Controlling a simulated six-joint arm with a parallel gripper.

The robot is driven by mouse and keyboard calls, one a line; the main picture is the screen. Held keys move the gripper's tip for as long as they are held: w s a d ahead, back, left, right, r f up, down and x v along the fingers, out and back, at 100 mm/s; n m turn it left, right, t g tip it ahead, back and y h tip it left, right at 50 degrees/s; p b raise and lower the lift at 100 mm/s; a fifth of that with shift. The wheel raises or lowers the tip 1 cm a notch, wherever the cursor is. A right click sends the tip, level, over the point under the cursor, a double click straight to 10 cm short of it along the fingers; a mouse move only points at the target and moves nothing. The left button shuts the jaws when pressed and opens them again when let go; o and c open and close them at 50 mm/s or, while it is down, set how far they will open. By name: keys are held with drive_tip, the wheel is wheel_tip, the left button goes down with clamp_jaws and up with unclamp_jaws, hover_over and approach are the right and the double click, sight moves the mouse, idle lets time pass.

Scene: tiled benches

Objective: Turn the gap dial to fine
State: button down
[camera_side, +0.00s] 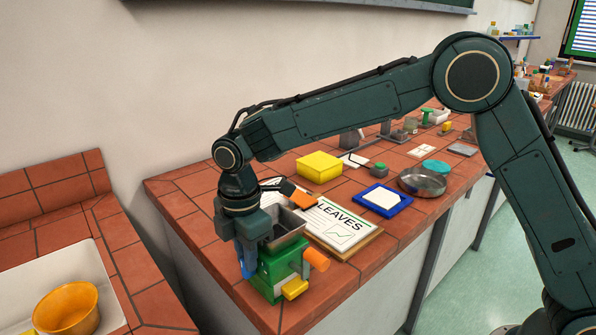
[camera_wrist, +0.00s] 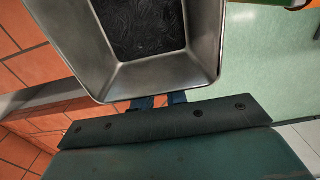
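A green mill (camera_side: 270,272) with a square metal hopper (camera_side: 288,228) stands at the front corner of the tiled bench. An orange cylinder (camera_side: 315,258) and a yellow block (camera_side: 294,288) stick out from its right and front. I cannot make out which part is the gap dial or its setting. My gripper (camera_side: 246,268) points down at the mill's left side, with its blue fingers close beside the green body. In the wrist view the hopper (camera_wrist: 203,45) hides most of the fingers (camera_wrist: 160,100). A small gap shows between them, but whether they hold anything is hidden.
A board marked LEAVES (camera_side: 340,232) lies behind the mill. A black-and-orange item (camera_side: 300,197) is near the hopper. Farther back are a yellow box (camera_side: 319,166), a blue tray (camera_side: 366,193) and a metal bowl (camera_side: 422,184). An orange bowl (camera_side: 66,308) stands at the left.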

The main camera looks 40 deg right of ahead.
drive_tip(key=shift+s, duration=0.15)
drive_tip(key=shift+s+t, duration=0.15)
drive_tip(key=shift+t, duration=0.6)
drive_tip(key=shift+s+t, duration=0.15)
drive_tip(key=shift+t, duration=0.6)
drive_tip(key=c, duration=1.4)
unclamp_jaws()
drive_tip(key=v, duration=1.3)
drive_tip(key=shift+r, duration=0.35)
drive_tip(key=shift+o, duration=0.4)
